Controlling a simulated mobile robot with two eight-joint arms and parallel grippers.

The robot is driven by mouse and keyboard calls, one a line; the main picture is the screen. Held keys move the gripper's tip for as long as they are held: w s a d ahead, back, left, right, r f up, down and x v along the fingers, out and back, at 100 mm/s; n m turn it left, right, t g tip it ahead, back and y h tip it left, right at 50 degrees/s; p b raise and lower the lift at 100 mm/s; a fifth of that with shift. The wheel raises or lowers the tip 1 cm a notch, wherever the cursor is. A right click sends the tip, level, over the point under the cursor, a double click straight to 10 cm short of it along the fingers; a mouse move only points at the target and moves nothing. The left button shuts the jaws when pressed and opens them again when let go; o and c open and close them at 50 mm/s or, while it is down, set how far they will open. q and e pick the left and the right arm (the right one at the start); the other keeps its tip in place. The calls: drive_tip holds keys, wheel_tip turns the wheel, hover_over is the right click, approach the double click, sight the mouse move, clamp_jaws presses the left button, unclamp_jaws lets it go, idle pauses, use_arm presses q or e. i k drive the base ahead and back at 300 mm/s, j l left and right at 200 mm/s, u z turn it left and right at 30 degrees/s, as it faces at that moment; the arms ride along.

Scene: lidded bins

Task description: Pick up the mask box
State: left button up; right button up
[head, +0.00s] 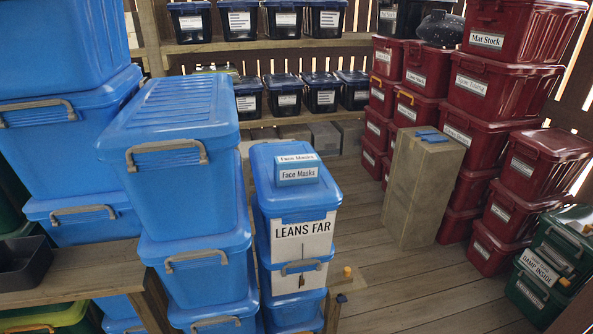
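The mask box (297,174) is a small blue box with white "Face Masks" labels on its top and front. It sits on the blue lid (288,204) of a bin stack in the middle of the head view. The bin under that lid (262,232) carries a white "LEANS FAR" sign (302,231). Nothing touches the mask box from above. Neither of my grippers shows in the head view.
Taller blue bins (178,165) stand close on the left of the mask box. A wooden block (423,190) with blue items on top stands to the right. Red bins (484,100) are stacked at the right. Floor planks (400,280) are clear at the front right.

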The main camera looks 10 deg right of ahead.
sight(289, 169)
drive_tip(key=i+l+u, duration=0.2)
drive_tip(key=l, duration=0.25)
drive_tip(key=l+u, duration=0.15)
drive_tip(key=l, duration=0.3)
drive_tip(key=i+l+u, duration=0.2)
drive_tip(key=l, duration=0.25)
drive_tip(key=l+u, duration=0.15)
drive_tip(key=l, duration=0.35)
